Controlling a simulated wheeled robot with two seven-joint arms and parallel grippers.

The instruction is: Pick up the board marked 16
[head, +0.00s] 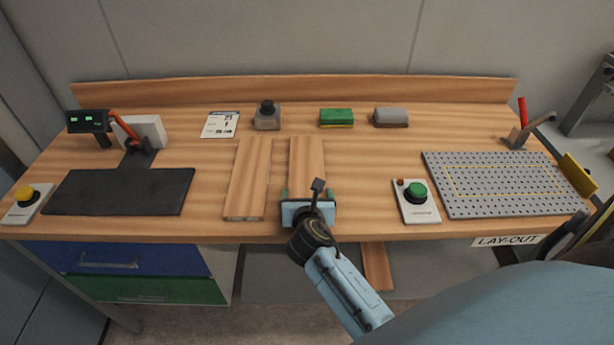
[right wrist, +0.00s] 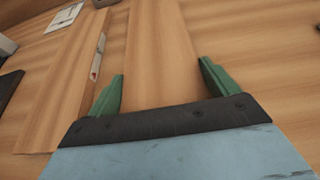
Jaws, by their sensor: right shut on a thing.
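Two long wooden boards lie side by side on the bench, the left board (head: 248,178) and the right board (head: 307,155). My right gripper (head: 308,191) is at the near end of the right board. In the right wrist view its green fingers (right wrist: 161,72) stand on either side of that board (right wrist: 160,40), and it is shut on it. I cannot read the number 16 on either board. My left gripper is not in view.
A black mat (head: 120,191) lies left of the boards. A green-button box (head: 416,198) and a perforated plate (head: 505,183) are on the right. A card (head: 221,124), a grey knob block (head: 267,116), a green block (head: 337,117) and a grey block (head: 391,117) stand behind.

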